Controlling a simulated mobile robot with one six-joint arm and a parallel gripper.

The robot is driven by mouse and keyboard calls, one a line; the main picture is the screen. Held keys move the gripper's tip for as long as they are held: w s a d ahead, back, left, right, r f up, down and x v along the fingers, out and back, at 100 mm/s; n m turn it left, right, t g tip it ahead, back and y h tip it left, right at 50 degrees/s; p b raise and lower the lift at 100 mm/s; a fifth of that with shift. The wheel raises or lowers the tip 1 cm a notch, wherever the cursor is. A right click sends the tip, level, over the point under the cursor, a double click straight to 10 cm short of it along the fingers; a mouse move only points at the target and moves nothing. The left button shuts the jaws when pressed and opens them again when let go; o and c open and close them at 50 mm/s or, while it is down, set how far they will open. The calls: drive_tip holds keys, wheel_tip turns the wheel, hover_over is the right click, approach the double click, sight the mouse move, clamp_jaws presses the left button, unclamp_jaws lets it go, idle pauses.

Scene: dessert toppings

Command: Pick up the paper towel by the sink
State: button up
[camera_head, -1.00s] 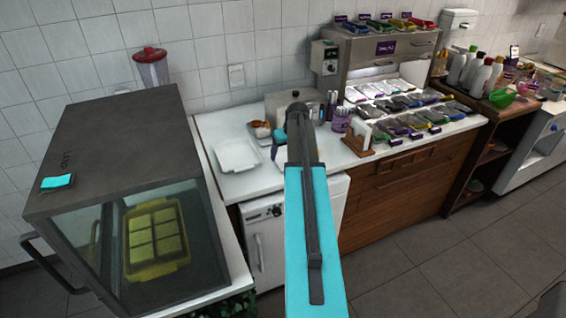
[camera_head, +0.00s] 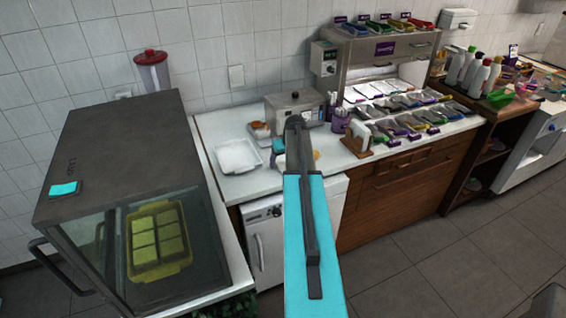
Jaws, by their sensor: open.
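I cannot make out a sink or a loose paper towel for certain. A white wall dispenser (camera_head: 459,20), perhaps for paper towels, hangs at the upper right. White napkins (camera_head: 360,131) stand in a brown wooden holder (camera_head: 354,147) near the counter's front edge. My arm, cyan with a dark upper end, rises through the middle of the view in front of the counter. A small cyan part of it shows left of the dark end, over the counter. My gripper's fingers are hidden behind the arm.
The white counter (camera_head: 236,185) holds a white tray (camera_head: 238,157), a grey metal box (camera_head: 292,103) and a topping station (camera_head: 380,62). A dark glass-fronted display case (camera_head: 110,150) fills the left. Bottles (camera_head: 484,76) stand on a wooden cabinet at right.

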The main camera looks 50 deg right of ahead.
sight(282, 160)
idle(0.6)
drive_tip(key=c, duration=1.2)
drive_tip(key=shift+r, duration=0.1)
drive_tip(key=shift+r+b, duration=1.15)
drive_tip(key=shift+r, duration=0.45)
drive_tip(key=s+a+b, duration=0.2)
drive_tip(key=s+a, duration=0.1)
drive_tip(key=s, duration=0.4)
drive_tip(key=s+a+r+b, duration=0.1)
drive_tip(key=s+a+b, duration=0.1)
drive_tip(key=s, duration=0.5)
drive_tip(key=shift+s+a+r+b, duration=0.25)
drive_tip(key=shift+a+b, duration=0.15)
drive_tip(key=shift+a, duration=0.5)
drive_tip(key=o, duration=0.3)
drive_tip(key=shift+c, duration=0.7)
